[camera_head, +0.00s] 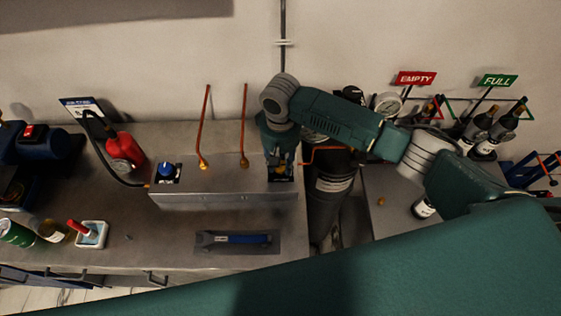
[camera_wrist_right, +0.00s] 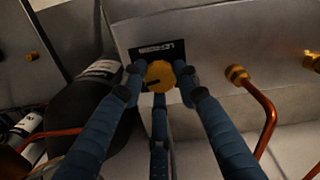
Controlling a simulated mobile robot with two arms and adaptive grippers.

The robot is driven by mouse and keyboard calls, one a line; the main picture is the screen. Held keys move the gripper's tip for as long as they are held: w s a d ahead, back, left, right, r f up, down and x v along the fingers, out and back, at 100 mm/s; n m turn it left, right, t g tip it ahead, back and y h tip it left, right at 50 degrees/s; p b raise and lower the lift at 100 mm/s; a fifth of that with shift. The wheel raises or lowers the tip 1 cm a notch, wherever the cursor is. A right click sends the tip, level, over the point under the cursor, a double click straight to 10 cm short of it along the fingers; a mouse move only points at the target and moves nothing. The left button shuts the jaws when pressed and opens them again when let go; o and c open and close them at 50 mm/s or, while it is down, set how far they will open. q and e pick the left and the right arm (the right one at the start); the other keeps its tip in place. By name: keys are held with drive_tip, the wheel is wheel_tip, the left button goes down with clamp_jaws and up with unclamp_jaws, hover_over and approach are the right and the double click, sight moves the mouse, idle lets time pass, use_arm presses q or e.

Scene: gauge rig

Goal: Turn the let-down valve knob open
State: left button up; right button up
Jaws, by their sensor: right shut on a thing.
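A yellow knob (camera_wrist_right: 160,75) sits on a black label plate (camera_wrist_right: 140,50) on the front of a grey metal box; the label is too small to read surely. My right gripper (camera_wrist_right: 159,80) has its blue fingers around this knob and is shut on it. In the head view my right gripper (camera_head: 281,168) reaches down to the right end of the grey box (camera_head: 225,190) and mostly covers the knob. A blue knob (camera_head: 166,169) on another black plate is at the box's left end. My left gripper is not in view.
Two copper pipes (camera_head: 206,125) rise from the box. A dark cylinder (camera_head: 332,195) stands just right of it. A red bottle (camera_head: 125,148) and a blue machine (camera_head: 42,143) are at the left. Bottles (camera_head: 478,128) stand at the right.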

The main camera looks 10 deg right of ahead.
drive_tip(key=n, duration=0.3)
drive_tip(key=shift+w+r+n, duration=0.1)
drive_tip(key=shift+n, duration=0.2)
drive_tip(key=n, duration=0.3)
drive_tip(key=shift+n, duration=0.3)
drive_tip(key=n, duration=0.4)
drive_tip(key=shift+n, duration=0.3)
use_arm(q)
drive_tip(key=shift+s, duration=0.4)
use_arm(e)
drive_tip(key=n, duration=0.4)
drive_tip(key=shift+r, duration=0.1)
drive_tip(key=shift+w, duration=0.1)
drive_tip(key=o, duration=1.2)
